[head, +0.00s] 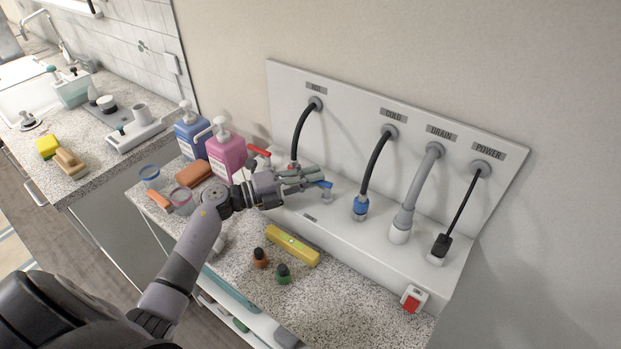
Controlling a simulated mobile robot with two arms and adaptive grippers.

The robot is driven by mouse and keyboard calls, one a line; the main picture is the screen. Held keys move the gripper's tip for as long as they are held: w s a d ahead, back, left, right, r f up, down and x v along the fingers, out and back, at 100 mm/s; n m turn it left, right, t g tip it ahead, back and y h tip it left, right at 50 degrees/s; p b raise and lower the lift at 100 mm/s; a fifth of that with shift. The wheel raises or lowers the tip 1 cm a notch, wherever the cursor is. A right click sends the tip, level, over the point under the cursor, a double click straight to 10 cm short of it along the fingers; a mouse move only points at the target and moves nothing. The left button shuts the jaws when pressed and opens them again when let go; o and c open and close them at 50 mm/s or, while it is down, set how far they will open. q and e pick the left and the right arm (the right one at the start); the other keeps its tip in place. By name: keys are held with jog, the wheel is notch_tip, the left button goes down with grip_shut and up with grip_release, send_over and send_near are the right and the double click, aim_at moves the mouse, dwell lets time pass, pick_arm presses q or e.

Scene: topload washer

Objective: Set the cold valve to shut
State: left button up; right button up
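The cold valve's blue lever (325,184) stands on the ledge of the white panel, left of the blue hose connector (360,207) below the COLD label (393,115). My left gripper (312,179) comes in from the left, with its fingertips right beside the blue lever. They seem to touch or nearly touch it; I cannot tell which. The gap between the fingers is not clear. The hot valve's red lever (258,151) is behind my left wrist. My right gripper is not in view.
The grey drain hose (420,185) and black power plug (440,246) are on the right of the panel. A yellow level (292,245) and two small bottles lie in front. A pink bottle (226,155) and a blue bottle (191,133) stand left.

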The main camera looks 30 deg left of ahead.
pick_arm(q)
grip_shut()
jog(key=shift+w+f+m+g+h+b, duration=0.25)
jog(key=shift+m+g+h+b, duration=0.3)
jog(key=shift+b, duration=0.65)
jog(key=shift+m+g+h+b, duration=0.25)
jog(key=shift+g+h+b, duration=0.1)
jog(key=shift+b, duration=0.05)
jog(key=shift+r, duration=0.2)
jog(key=shift+o, duration=1.9)
grip_release()
